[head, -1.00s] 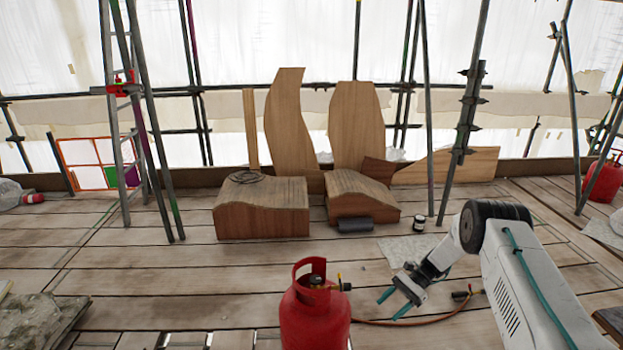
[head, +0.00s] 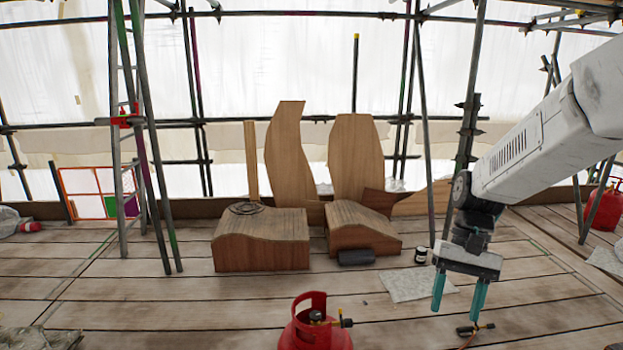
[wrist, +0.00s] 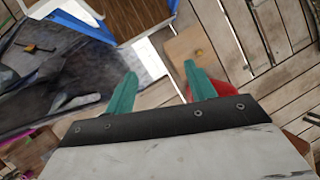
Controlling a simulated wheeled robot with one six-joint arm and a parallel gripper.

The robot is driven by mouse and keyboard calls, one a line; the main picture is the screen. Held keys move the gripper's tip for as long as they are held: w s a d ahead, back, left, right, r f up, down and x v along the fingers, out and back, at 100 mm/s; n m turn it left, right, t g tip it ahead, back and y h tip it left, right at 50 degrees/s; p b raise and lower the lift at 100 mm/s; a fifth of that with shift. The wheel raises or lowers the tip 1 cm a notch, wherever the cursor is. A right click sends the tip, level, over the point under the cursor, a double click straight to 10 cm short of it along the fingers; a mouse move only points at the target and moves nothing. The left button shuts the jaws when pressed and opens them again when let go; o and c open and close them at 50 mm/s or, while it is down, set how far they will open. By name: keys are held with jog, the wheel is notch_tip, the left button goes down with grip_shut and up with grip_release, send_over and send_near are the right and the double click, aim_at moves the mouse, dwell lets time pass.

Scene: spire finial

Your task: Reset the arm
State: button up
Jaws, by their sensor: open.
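My gripper (head: 458,293) hangs from my raised white arm at the right of the head view, with its two teal fingers pointing down. The fingers are apart and nothing is between them. It is above the plank floor, to the right of the red gas cylinder (head: 315,328). In the wrist view my gripper (wrist: 160,85) also shows its teal fingers spread and empty. Beyond the fingers a tan board and a bit of red lie below.
Two wooden blocks (head: 262,243) with curved tops stand at the middle, tall shaped boards behind them. A torch (head: 476,330) with a hose lies near the gripper. A grey sheet (head: 418,284) and small jar (head: 420,255) lie near. Scaffold poles rise behind; another red cylinder (head: 604,208) stands right.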

jog(key=s+r+n+t+h, duration=0.1)
jog(key=s+r+t, duration=0.2)
jog(key=s, duration=0.7)
jog(key=s+r+n+t+h, duration=0.1)
jog(key=s+r+t, duration=0.2)
jog(key=s+r, duration=0.4)
jog(key=shift+s+a+n+h, duration=0.2)
jog(key=shift+s+n+h, duration=0.15)
jog(key=shift+s, duration=1)
